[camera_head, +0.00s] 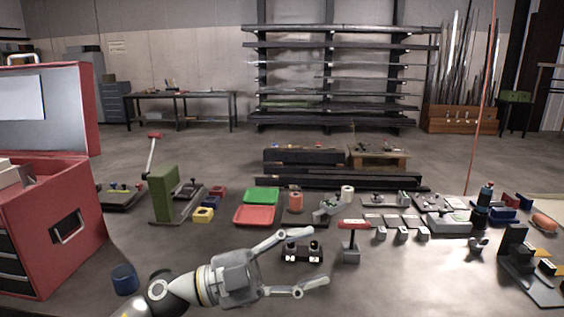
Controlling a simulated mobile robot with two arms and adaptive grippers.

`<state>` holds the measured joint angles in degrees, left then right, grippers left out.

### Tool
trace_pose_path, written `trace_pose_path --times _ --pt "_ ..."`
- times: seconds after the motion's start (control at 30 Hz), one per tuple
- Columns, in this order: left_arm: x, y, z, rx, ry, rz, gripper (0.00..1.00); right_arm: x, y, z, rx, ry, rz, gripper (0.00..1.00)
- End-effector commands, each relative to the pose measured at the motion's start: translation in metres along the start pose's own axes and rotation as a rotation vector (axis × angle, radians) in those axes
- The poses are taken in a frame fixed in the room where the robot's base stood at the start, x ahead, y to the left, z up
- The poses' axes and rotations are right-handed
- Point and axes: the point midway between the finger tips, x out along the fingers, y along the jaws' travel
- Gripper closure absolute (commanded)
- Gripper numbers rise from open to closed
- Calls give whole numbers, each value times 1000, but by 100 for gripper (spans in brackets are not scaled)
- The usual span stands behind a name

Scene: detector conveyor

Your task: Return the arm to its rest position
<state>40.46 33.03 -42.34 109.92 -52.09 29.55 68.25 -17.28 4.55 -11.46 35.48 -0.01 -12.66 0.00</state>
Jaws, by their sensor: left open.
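My left gripper (304,263) reaches in from the bottom left, low over the grey work surface. Its two fingers are spread apart and point to the right. I see nothing held between them. A small dark stand with two round pale-topped parts (301,251) shows in the gap beyond the fingers; I cannot tell whether they touch it. My left arm (176,294) runs from the bottom edge up to the gripper. My right gripper and arm do not show.
A red tool cabinet (48,232) stands at the left, with a blue cup (125,279) near it. Green (261,196) and red (254,215) trays lie beyond the gripper.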

Motion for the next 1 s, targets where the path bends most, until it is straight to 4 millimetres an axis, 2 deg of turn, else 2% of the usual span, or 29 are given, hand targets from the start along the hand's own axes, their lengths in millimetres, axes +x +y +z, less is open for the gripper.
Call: trace_pose_path --times 0.13,0.27,0.37,0.47,0.57,0.67,0.73,0.87,0.9,1.0 --pt "-15 -26 6 -78 -23 -328 45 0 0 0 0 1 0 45" --pt "-48 -42 29 -163 -134 -592 45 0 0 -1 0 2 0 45" --pt "-84 -41 56 -243 -269 -764 45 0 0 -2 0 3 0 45" --pt "-125 -25 87 -339 -441 -901 45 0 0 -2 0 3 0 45" --pt "-168 6 115 -446 -640 -997 45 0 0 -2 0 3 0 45" --pt "-212 53 138 -565 -860 -1045 45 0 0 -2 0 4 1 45" --pt "-241 92 147 -657 -1017 -1049 45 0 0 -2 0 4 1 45" --pt "-287 173 147 -831 -1298 -990 45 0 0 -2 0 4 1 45" --pt "-298 196 143 -880 -1371 -960 45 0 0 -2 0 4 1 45" --pt "-319 247 128 -989 -1522 -873 45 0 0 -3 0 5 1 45"
